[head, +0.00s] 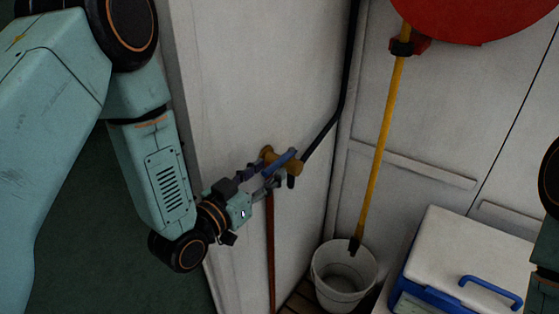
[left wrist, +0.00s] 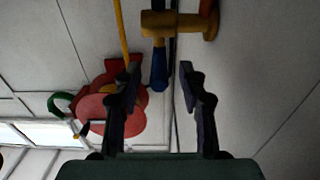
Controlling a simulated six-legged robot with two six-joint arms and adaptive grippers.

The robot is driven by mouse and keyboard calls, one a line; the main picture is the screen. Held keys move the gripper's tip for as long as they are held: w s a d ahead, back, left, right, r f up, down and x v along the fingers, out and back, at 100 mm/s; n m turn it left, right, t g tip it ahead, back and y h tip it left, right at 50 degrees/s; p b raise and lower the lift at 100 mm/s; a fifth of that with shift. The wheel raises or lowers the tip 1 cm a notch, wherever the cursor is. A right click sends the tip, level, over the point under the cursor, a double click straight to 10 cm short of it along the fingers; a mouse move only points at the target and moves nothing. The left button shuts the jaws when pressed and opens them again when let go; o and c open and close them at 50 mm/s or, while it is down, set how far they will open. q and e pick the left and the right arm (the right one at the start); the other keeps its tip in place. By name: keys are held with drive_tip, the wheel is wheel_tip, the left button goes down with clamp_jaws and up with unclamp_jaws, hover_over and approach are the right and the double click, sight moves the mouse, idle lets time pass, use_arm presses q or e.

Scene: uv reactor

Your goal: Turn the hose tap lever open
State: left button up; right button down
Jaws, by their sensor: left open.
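The hose tap is a brass body (head: 293,166) on the pale wall, with a blue lever (head: 281,161). My left gripper (head: 273,178) is at the tap, its fingers close around the lever area. In the left wrist view, the brass tap (left wrist: 182,25) is at the top, and the blue lever (left wrist: 159,70) points toward me between the two open fingers (left wrist: 160,74). A gap shows on each side of the lever, so it is not gripped. Contact at the fingertips cannot be told. My right gripper is not in view.
A white bucket (head: 328,285) with a yellow pole (head: 383,130) stands to the right, beside a white and blue cooler (head: 465,255). A red round object (head: 480,15) is above.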

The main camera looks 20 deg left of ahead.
sight(285, 158)
use_arm(q)
drive_tip(key=x, duration=0.3)
drive_tip(key=shift+w+d+f, duration=0.1)
drive_tip(key=shift+w+d, duration=0.25)
drive_tip(key=shift+w, duration=0.15)
drive_tip(key=shift+r, duration=0.3)
drive_tip(key=shift+w+f, duration=0.25)
drive_tip(key=shift+w, duration=0.3)
drive_tip(key=shift+d, duration=0.1)
drive_tip(key=shift+c, duration=1.4)
drive_tip(key=shift+s+r, duration=0.2)
drive_tip(key=shift+s, duration=0.15)
drive_tip(key=c, duration=0.3)
drive_tip(key=shift+w, duration=0.1)
clamp_jaws()
